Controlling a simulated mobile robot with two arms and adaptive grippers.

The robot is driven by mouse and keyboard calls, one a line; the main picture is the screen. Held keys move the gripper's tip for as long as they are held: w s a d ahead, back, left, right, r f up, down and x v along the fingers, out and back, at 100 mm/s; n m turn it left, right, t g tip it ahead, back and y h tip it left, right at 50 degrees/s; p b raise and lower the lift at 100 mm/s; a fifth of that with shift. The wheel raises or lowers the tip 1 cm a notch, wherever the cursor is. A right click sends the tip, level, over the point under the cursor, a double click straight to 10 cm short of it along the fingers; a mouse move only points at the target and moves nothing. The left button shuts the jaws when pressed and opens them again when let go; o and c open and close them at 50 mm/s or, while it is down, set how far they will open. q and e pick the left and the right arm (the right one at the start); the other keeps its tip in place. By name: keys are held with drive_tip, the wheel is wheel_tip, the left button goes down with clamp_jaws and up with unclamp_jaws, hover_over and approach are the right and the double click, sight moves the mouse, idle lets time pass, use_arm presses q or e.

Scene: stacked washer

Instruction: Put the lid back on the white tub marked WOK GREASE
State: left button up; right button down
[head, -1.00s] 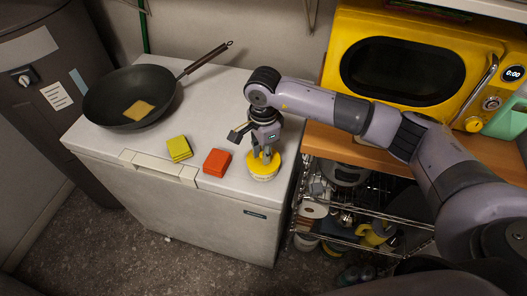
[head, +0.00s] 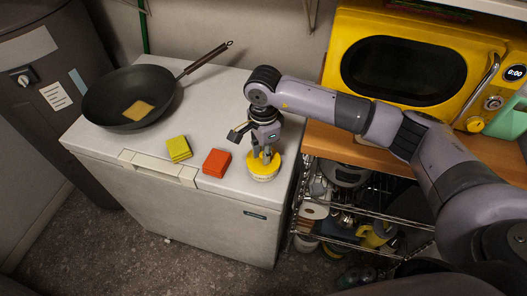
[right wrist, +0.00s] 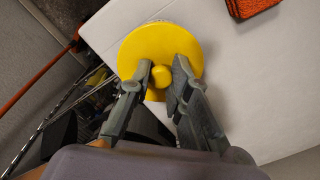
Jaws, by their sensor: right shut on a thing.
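The white tub (head: 264,179) stands near the front right corner of the white chest's top. Its marking is not legible. The round yellow lid (head: 254,169) is over the tub's top, roughly level; I cannot tell whether it sits fully down. My right gripper (head: 266,157) points down at the lid and is shut on its knob. In the right wrist view, the lid (right wrist: 140,42) shows its yellow knob (right wrist: 160,77) between the two fingers (right wrist: 164,68). My left gripper is not in view.
A red-orange sponge (head: 216,163) lies left of the tub, with a yellow one (head: 178,148) beyond it. A black wok (head: 105,97) holds a tan square. A wire rack (head: 335,225) and a yellow microwave (head: 345,25) stand right. The chest top behind the tub is clear.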

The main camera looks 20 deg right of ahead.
drive_tip(key=c, duration=1.4)
unclamp_jaws()
drive_tip(key=shift+o, duration=0.4)
drive_tip(key=o, duration=0.4)
drive_tip(key=shift+r+p, duration=1.45)
drive_tip(key=shift+r, duration=2.1)
drive_tip(key=shift+c, duration=0.4)
clamp_jaws()
